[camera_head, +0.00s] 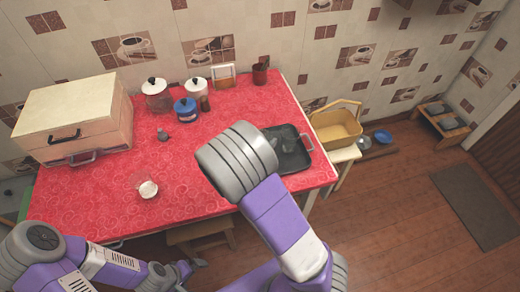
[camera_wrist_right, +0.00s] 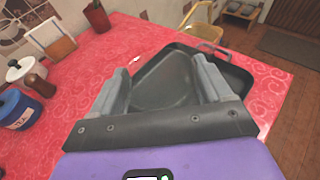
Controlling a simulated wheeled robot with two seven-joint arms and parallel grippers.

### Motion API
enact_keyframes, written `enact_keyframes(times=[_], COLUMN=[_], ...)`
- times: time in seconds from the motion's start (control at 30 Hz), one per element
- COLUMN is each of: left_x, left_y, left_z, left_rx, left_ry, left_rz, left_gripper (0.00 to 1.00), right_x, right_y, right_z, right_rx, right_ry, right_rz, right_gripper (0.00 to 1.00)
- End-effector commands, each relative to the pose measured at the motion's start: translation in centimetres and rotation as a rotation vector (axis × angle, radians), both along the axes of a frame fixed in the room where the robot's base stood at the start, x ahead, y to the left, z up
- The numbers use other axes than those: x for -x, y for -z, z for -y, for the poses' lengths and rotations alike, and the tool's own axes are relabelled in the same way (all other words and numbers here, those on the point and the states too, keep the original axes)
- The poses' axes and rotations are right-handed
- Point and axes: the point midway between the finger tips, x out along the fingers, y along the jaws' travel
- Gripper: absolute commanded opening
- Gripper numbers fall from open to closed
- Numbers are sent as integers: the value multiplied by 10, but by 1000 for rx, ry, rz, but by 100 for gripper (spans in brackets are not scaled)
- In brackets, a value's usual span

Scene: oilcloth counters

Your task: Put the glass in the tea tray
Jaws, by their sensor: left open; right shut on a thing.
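The black tea tray (camera_head: 292,150) lies at the right end of the red counter, partly hidden by my right arm. It also shows in the right wrist view (camera_wrist_right: 238,78). My right gripper (camera_wrist_right: 165,85) is above the tray, its fingers spaced apart and shut on the glass (camera_wrist_right: 160,82). The glass is clear and hard to make out against the dark tray; I cannot tell whether it touches the tray floor. In the head view the right fingers are mostly hidden behind the arm. My left gripper (camera_head: 192,266) is open and empty, low in front of the counter.
A small clear vessel with white contents (camera_head: 148,189) stands on the left of the counter.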

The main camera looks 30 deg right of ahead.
Motion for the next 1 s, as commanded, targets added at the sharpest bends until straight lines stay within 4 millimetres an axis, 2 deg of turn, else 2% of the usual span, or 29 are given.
enact_keyframes(times=[0.17,0.37,0.77,0.8,0.93,1.0], left_x=[0,0,0,0,0,0], left_y=[7,19,22,21,21,21], left_z=[0,0,0,0,0,0], left_rx=[0,0,0,0,0,0], left_ry=[0,0,0,0,0,0], left_rz=[1,1,1,1,1,1], left_gripper=[100,100,100,100,100,100], right_x=[0,0,-1,0,0,0], right_y=[14,43,47,47,47,46], right_z=[0,0,0,0,0,0], right_rx=[1,1,0,-1,-1,-1], right_ry=[0,0,0,0,-1,-1], right_rz=[1,0,2,2,1,1], right_gripper=[21,21,21,81,100,100])
